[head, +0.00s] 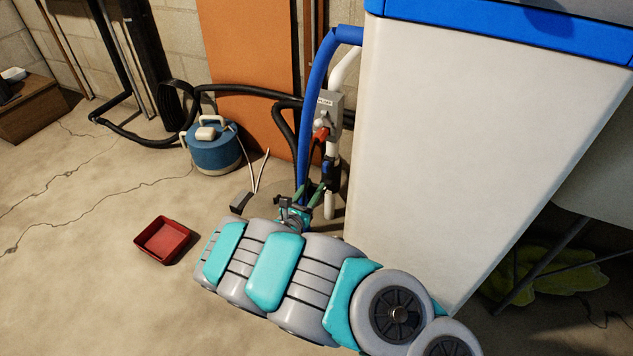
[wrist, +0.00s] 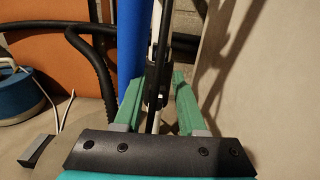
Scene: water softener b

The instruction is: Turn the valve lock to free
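A white pipe (head: 331,203) stands upright beside the big white cabinet. On it are a grey labelled box (head: 329,106), a red handle-like part (head: 321,134) just below it, and a black fitting (head: 327,172) lower down. I cannot tell for certain which part is the valve lock. My gripper (head: 317,192) is low, close to the black fitting. In the wrist view my gripper (wrist: 158,88) has its green fingers spread apart, with the black fitting (wrist: 153,92) showing between them. I cannot tell whether either finger touches it. The red part is not visible in the wrist view.
The white cabinet (head: 470,140) with a blue top rim stands close on the right. A blue hose (head: 315,100) and black hoses run beside the pipe. A blue canister (head: 213,150) and a red tray (head: 163,240) are on the floor. Floor at left is mostly clear.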

